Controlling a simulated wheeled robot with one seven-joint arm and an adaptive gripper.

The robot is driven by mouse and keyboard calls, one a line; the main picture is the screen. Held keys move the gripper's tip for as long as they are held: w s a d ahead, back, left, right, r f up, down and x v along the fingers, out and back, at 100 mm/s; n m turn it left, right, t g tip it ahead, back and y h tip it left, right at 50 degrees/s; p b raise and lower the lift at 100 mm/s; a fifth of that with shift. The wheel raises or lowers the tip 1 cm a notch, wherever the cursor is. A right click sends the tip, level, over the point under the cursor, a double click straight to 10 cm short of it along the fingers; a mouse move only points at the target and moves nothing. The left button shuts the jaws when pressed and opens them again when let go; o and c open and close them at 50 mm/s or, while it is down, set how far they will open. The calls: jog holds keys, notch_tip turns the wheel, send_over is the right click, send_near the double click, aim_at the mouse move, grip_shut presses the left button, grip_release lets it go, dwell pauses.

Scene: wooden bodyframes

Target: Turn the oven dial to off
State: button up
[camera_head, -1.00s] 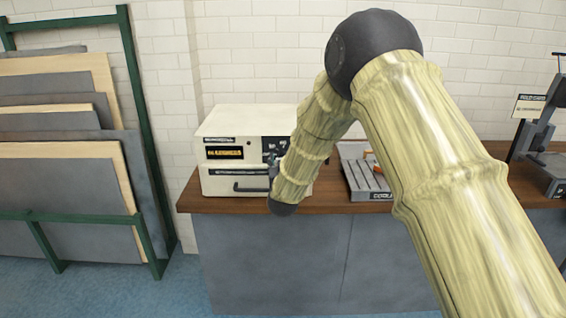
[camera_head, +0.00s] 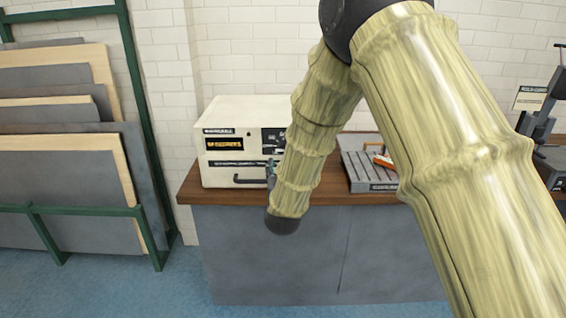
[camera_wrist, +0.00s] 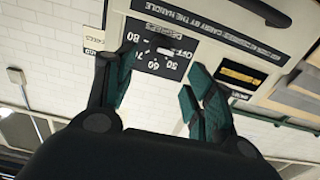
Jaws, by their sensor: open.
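The oven (camera_head: 228,112) is a cream box at the left end of the counter, partly hidden behind my forearm. Its dark dial panel (camera_head: 269,136) shows just left of the forearm. In the wrist view the panel (camera_wrist: 178,66) appears upside down, with white numbers and OFF around the dial (camera_wrist: 164,52). The dial's exact setting is too small to tell. My gripper (camera_wrist: 160,76) is open and empty, with teal fingertips spread below and around the dial in the picture, apparently not touching it.
The oven has a front handle (camera_head: 249,181). A grey tray (camera_head: 362,179) with an orange-handled item stands right of it on the wooden counter (camera_head: 215,198). A green rack (camera_head: 140,110) of boards stands left. Blue floor before the counter is clear.

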jog(key=shift+s, duration=0.9)
jog(key=shift+f, duration=0.1)
jog(key=s+d+f+g+p, duration=0.1)
jog(key=s+d+f+g, duration=0.2)
jog(key=s+d+f, duration=0.5)
jog(key=s+d+f+g, duration=0.1)
jog(key=s+f+g, duration=0.35)
jog(key=f, duration=0.85)
jog(key=s+d+f+g+p, duration=0.1)
jog(key=s+d+f+g, duration=0.1)
jog(key=s+d+f, duration=0.55)
jog(key=s+d+f+g, duration=0.2)
jog(key=s+f, duration=0.2)
jog(key=s, duration=0.7)
jog(key=s+d+f+g, duration=0.2)
jog(key=s+f+g, duration=0.1)
jog(key=s, duration=0.8)
jog(key=s+d+f+g+p, duration=0.1)
jog(key=s+f, duration=0.4)
jog(key=s, duration=0.6)
jog(key=shift+s+d+f+m+g, duration=0.35)
jog(key=shift+d+g, duration=0.25)
jog(key=shift+g, duration=0.65)
